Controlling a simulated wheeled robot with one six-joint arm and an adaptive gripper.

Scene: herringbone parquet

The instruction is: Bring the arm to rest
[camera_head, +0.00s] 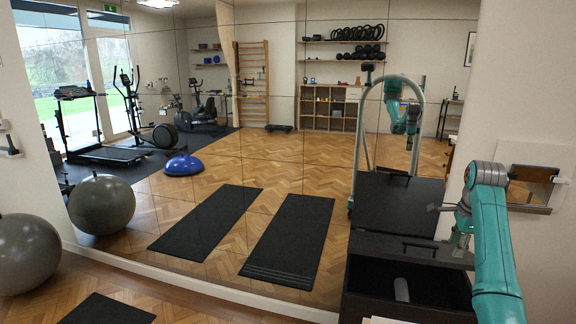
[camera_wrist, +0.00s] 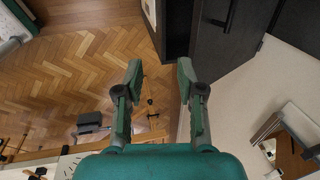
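My teal arm rises at the right of the head view, and my gripper (camera_head: 440,209) is at its left, above a black cabinet (camera_head: 368,276). In the wrist view my gripper (camera_wrist: 158,72) has its two fingers well apart, with nothing between them. The gripper holds nothing and touches nothing that I can see.
The black cabinet is open at the top front, with a pale cylinder (camera_head: 401,289) inside. A large mirror (camera_head: 290,180) fills the wall and reflects the gym. A black mat (camera_head: 108,309) lies on the floor.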

